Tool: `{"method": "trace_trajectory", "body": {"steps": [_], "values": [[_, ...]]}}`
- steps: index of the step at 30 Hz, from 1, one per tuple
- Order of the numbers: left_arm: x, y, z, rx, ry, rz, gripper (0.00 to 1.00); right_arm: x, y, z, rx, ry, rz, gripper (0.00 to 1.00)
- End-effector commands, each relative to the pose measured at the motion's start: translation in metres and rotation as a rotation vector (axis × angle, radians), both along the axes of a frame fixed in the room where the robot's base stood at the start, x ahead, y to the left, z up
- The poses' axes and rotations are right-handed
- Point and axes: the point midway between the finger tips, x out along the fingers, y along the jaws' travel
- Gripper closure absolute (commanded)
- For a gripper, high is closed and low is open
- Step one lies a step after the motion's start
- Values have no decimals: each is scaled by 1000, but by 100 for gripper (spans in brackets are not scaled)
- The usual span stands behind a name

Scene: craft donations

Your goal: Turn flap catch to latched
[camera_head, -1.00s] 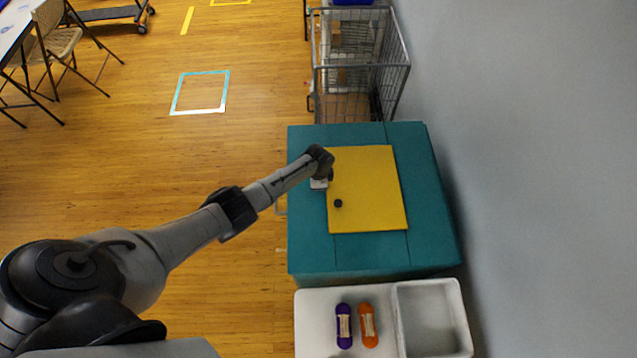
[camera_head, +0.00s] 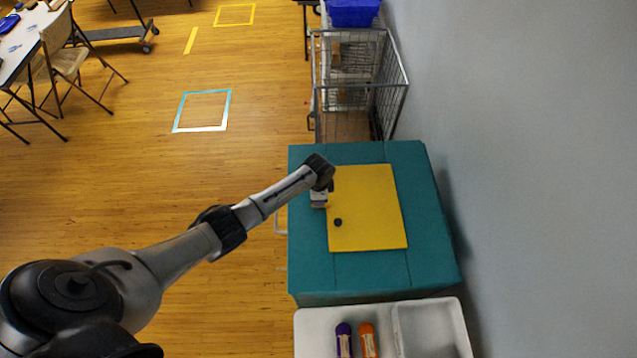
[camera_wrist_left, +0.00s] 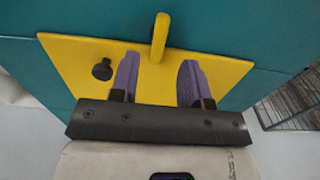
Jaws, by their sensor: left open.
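A yellow flap (camera_head: 370,215) lies on top of a teal box (camera_head: 430,225), with a round black knob (camera_head: 338,222) on it. In the left wrist view a yellow catch lever (camera_wrist_left: 160,38) stands at the flap's edge, and the black knob (camera_wrist_left: 103,70) is to its left. My left gripper (camera_wrist_left: 160,68) is open, its two purple fingers apart on either side of the lever's near end; I cannot tell whether they touch it. In the head view the gripper (camera_head: 319,202) is over the flap's left edge, and the lever is not discernible there. My right gripper is not in view.
A white tray (camera_head: 430,310) with purple (camera_head: 344,342) and orange (camera_head: 367,342) items is in front of the box. A wire cart (camera_head: 390,95) stands behind it. A grey wall (camera_head: 540,180) is on the right; open floor (camera_head: 120,200) is on the left.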

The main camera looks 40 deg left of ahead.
Motion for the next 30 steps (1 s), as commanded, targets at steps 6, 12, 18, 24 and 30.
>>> {"method": "trace_trajectory", "body": {"steps": [6,12,18,24,30], "values": [[0,1,42,1,-2,-1,57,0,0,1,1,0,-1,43],[0,0,69,0,0,0,57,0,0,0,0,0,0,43],[0,1,82,1,1,0,57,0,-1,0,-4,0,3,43],[-1,0,85,0,1,0,57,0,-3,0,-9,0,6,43],[-1,0,85,0,1,0,57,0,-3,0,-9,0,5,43]]}}
